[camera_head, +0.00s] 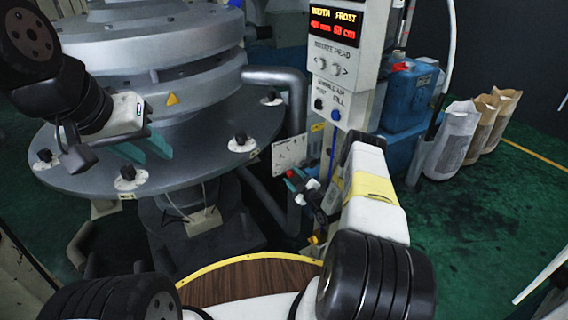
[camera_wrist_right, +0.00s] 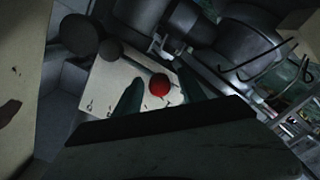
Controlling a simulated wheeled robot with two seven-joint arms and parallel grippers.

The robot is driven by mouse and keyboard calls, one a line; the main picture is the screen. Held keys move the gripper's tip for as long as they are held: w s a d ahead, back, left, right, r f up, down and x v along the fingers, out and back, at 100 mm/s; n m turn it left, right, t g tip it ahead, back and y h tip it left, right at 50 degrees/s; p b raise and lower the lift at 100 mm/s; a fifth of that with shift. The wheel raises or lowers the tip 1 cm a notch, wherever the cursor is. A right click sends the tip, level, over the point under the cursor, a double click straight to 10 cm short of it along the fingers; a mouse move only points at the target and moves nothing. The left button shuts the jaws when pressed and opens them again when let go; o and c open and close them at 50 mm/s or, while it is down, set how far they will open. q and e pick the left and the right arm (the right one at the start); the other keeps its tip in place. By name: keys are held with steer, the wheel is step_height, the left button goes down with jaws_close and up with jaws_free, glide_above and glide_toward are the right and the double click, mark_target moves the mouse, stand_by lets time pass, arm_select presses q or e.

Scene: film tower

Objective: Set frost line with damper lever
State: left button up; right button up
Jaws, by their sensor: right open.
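The damper lever's red ball knob (camera_wrist_right: 159,85) shows in the right wrist view in front of a pale marked plate (camera_wrist_right: 104,86). In the head view the plate (camera_head: 288,152) is on the side of the control column, with a small red spot, likely the knob (camera_head: 290,174), below it. My right gripper (camera_head: 298,183) is at the knob. In its wrist view the open fingers (camera_wrist_right: 160,95) appear on either side of the knob; contact cannot be told. My left gripper (camera_head: 143,148) is open and empty over the grey ring.
A display (camera_head: 334,22) with red and yellow digits, including a FROST reading, tops the column. The large grey round machine (camera_head: 200,160) with black knobs fills the left. Blue containers (camera_head: 405,95) and paper sacks (camera_head: 455,138) stand right. Green floor (camera_head: 480,220) is open there.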

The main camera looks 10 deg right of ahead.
steer(key=v, duration=0.7)
steer(key=shift+s+d, duration=0.15)
steer(key=shift+s, duration=0.2)
